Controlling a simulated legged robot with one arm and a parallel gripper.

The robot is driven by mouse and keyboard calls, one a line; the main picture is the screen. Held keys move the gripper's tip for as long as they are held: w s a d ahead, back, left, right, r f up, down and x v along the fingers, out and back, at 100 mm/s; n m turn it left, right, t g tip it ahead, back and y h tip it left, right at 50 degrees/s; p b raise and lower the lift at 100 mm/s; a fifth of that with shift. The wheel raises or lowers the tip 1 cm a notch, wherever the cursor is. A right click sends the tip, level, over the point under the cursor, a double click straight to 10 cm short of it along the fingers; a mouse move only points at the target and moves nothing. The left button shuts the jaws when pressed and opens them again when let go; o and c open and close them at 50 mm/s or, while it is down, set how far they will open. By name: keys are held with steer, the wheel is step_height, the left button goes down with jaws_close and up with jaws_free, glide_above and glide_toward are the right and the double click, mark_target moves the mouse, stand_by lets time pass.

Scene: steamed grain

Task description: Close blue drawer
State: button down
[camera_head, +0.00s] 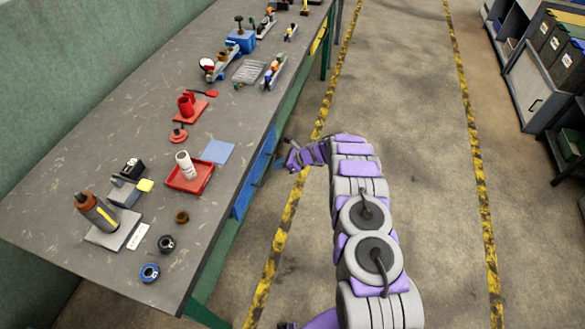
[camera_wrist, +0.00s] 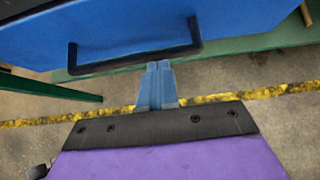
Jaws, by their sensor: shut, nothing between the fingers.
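The blue drawer (camera_head: 253,175) is set under the edge of the workbench in the head view. In the wrist view its blue front (camera_wrist: 100,30) fills the upper part, with a dark bar handle (camera_wrist: 135,62) across it. My gripper (camera_wrist: 158,66) is shut and empty, its fingertips close to the handle's bar near the middle. I cannot tell whether the tips touch the bar. In the head view my gripper (camera_head: 287,157) is beside the drawer at the bench's right side, small and partly unclear. How far the drawer stands out is hard to tell.
The grey workbench (camera_head: 60,180) holds a red tray (camera_head: 205,177), a blue sheet (camera_head: 218,152), a bottle on a stand and several tools. Green bench legs (camera_wrist: 75,92) stand below. Open floor with yellow-black stripes (camera_head: 478,200) lies right; grey cabinets (camera_head: 535,95) stand far right.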

steer(key=shift+w+a+r, duration=0.1)
steer(key=shift+w+a, duration=0.15)
steer(key=shift+a, duration=0.6)
steer(key=shift+a, duration=0.15)
